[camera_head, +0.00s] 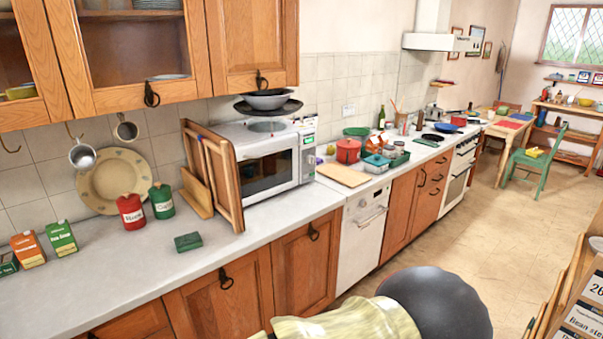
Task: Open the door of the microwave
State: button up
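The white microwave (240,133) stands on the grey counter against the tiled wall. Its front faces right and toward me. Its door (270,176) has a dark window in a white frame and looks closed. The control panel (307,160) is at the right end of the front. A dark bowl and plate (268,102) are on or just above the microwave's top. I cannot make out my gripper in this view, so its state does not show.
Wooden boards (222,180) lean at the microwave's left side. A flat wooden board (343,174) and a red pot (347,150) are to its right. Wall cupboards (250,45) hang above. The counter (270,228) in front is bare; floor (450,225) is open to the right.

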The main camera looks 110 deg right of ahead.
aim_at(265, 177)
jog(key=z, duration=3.75)
jog(key=i+j+u, duration=0.1)
jog(key=i, duration=0.35)
jog(key=i+j+u, duration=0.1)
jog(key=i+j, duration=0.15)
jog(key=i, duration=0.2)
jog(key=i+j+u, duration=0.1)
jog(key=i, duration=0.35)
